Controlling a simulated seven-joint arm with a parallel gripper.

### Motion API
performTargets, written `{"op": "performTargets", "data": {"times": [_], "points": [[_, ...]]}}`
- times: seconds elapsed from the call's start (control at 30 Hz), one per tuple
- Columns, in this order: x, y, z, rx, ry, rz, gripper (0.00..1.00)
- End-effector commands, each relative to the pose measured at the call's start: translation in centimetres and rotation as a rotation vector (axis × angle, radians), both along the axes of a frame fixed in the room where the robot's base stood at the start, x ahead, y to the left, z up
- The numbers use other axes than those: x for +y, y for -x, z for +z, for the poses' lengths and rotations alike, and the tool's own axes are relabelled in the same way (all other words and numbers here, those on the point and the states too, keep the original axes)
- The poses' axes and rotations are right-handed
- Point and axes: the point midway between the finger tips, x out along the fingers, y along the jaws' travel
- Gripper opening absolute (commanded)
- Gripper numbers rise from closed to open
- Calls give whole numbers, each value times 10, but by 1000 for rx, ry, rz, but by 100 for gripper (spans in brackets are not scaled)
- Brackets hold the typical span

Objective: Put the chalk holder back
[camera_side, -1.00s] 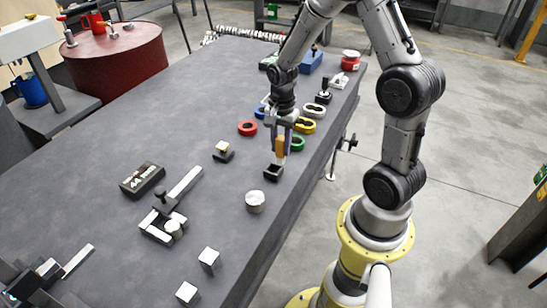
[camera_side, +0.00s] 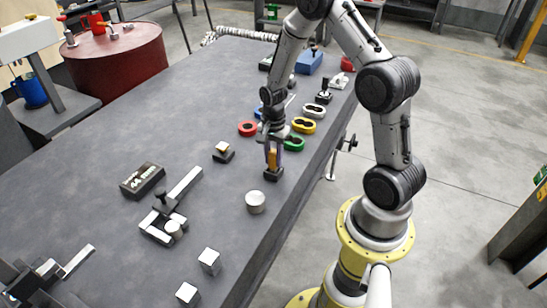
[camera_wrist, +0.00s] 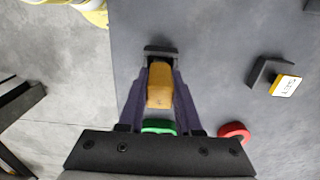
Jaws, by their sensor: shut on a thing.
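The orange block (camera_side: 273,157), which I take to be the chalk holder, is upright between the fingers of my gripper (camera_side: 273,152). It also shows in the wrist view (camera_wrist: 160,85), with the dark fingers closed on both its sides. A small black stand (camera_side: 273,174) is on the table right below it; in the wrist view the stand (camera_wrist: 160,51) is just past the fingertips, in line with the block. The block's lower end meets or overlaps the stand in the picture. I cannot tell whether it sits inside it.
A second black stand (camera_side: 223,156) with a yellow-and-white piece is to the left. The table's right edge is near.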

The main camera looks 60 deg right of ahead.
Motion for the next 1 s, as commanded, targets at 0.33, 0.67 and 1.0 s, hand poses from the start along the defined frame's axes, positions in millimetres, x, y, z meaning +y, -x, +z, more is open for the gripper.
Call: {"op": "performTargets", "data": {"times": [0.33, 0.67, 1.0], "points": [[0, 0, -3, 1, 0, 0, 63], [0, -1, 6, -3, 1, 0, 63], [0, -1, 70, -5, 2, 0, 63]]}}
